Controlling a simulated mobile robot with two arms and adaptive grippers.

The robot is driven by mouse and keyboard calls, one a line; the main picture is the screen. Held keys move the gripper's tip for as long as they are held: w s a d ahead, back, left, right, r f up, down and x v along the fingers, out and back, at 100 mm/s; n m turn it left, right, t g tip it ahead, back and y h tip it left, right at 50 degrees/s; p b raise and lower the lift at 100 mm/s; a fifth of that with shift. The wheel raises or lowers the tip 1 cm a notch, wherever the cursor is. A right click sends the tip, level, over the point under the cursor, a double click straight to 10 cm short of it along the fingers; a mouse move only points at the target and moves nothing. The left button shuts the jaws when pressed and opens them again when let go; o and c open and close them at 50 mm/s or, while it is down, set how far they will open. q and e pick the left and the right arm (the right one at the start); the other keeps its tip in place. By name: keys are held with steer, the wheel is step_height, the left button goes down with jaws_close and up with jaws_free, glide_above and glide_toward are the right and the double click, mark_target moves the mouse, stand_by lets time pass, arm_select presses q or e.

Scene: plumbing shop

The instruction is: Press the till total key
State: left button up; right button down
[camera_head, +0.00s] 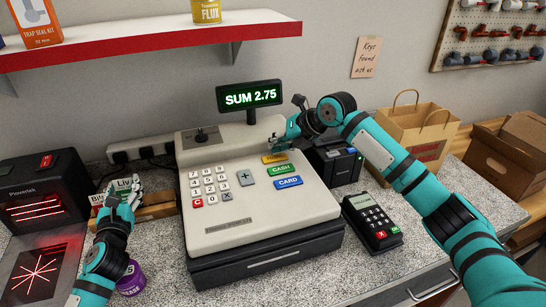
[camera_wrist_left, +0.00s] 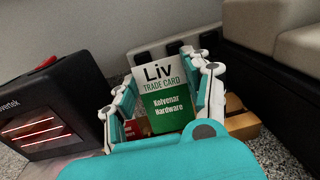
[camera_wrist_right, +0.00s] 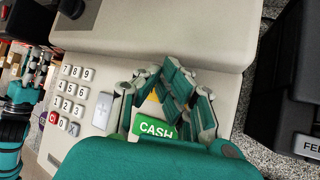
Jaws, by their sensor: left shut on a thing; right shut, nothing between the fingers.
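The till (camera_head: 250,215) is a cream cash register on a dark drawer base; its display (camera_head: 250,97) reads SUM 2.75. An orange key (camera_head: 275,158), its label unreadable, sits above the green CASH key (camera_head: 284,169) and the blue CARD key (camera_head: 288,182). My right gripper (camera_head: 284,138) is shut and empty just behind the orange key; I cannot tell whether they touch. In the right wrist view its fingers partly hide the orange key (camera_wrist_right: 152,98), with CASH (camera_wrist_right: 157,129) below. My left gripper (camera_head: 122,205) is shut on the Liv trade card (camera_wrist_left: 167,92), left of the till.
A card terminal (camera_head: 371,222) lies right of the till, and a black printer (camera_head: 333,162) stands behind it. A scanner (camera_head: 40,190) with red lines stands at left. A wooden card holder (camera_head: 160,207) and purple tin (camera_head: 131,280) are near my left gripper. A paper bag (camera_head: 415,132) stands at right.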

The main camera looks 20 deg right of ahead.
mark_target(276, 156)
steer(key=shift+f, duration=0.1)
stand_by(0.3)
arm_select(q)
steer(key=shift+f, duration=0.1)
arm_select(e)
steer(key=shift+f, duration=0.45)
stand_by(0.4)
arm_select(q)
steer(key=shift+r+p, duration=0.35)
steer(key=shift+r, duration=0.15)
arm_select(e)
steer(key=shift+r, duration=0.55)
arm_select(q)
step_height(276, 156, up, 5)
steer(key=p, duration=0.5)
steer(key=shift+f, duration=0.1)
arm_select(e)
step_height(276, 156, up, 6)
